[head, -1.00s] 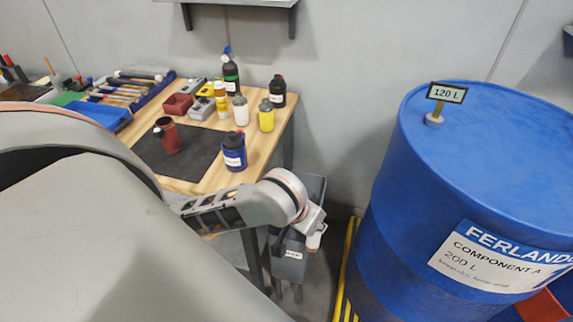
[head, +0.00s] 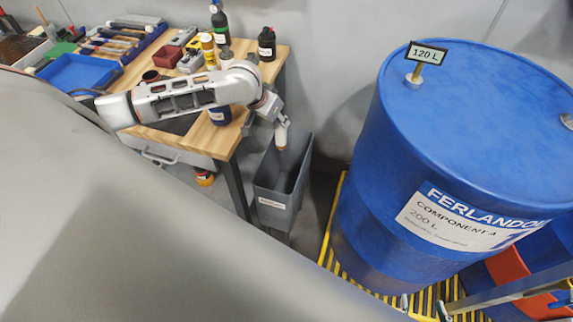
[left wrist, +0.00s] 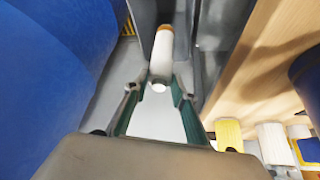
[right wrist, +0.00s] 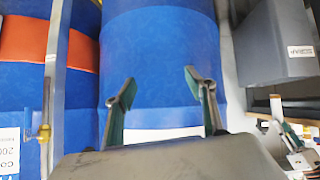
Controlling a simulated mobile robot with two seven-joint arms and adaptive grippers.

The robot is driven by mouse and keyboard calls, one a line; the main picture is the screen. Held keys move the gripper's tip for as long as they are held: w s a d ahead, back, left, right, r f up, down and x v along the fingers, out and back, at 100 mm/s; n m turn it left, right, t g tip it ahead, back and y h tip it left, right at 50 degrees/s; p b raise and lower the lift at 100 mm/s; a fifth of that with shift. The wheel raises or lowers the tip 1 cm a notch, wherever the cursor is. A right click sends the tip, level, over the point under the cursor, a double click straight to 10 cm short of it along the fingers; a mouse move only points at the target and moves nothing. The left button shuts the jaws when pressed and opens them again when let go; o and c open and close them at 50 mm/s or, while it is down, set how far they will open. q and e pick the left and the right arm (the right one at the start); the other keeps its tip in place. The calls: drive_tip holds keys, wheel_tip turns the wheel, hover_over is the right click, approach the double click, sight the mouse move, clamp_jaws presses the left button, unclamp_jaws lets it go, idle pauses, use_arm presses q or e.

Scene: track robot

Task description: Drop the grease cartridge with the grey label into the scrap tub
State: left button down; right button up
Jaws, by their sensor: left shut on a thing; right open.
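The grease cartridge (head: 281,133) is white with an orange-brown end; its grey label cannot be made out. My left gripper (head: 277,118) is shut on it and holds it with the brown end down, over the scrap tub's opening in the head view. The left wrist view shows the cartridge (left wrist: 162,58) at the left fingertips (left wrist: 156,90). The scrap tub (head: 273,207) is grey, deep and open, with a small white label; the right wrist view shows it (right wrist: 268,45) labelled SCRAP. My right gripper (right wrist: 163,95) is open and empty, facing the blue drum.
The large blue drum (head: 450,120) stands right of the tub, on a yellow-striped base (head: 335,225). The wooden workbench (head: 262,70) at left carries bottles, a blue tray (head: 75,73) and tools. A bench leg (head: 238,190) stands close beside the tub.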

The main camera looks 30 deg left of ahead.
use_arm(q)
drive_tip(key=b, duration=0.3)
hover_over(277, 140)
drive_tip(key=f, duration=0.2)
drive_tip(key=w+f, duration=0.1)
drive_tip(key=f, duration=0.1)
drive_tip(key=shift+f, duration=0.15)
drive_tip(key=shift+a+f, duration=0.1)
drive_tip(key=shift+f, duration=0.5)
wheel_tip(277, 140, down, 5)
drive_tip(key=b, duration=0.6)
drive_tip(key=shift+s+b, duration=0.15)
drive_tip(key=shift+b, duration=0.25)
drive_tip(key=shift+f+b, duration=0.3)
drive_tip(key=shift+b, duration=0.1)
drive_tip(key=c, duration=1.6)
unclamp_jaws()
drive_tip(key=v, duration=1.2)
use_arm(e)
wheel_tip(277, 140, down, 9)
drive_tip(key=a, duration=0.1)
drive_tip(key=shift+w+n, duration=0.3)
drive_tip(key=shift+w, duration=0.05)
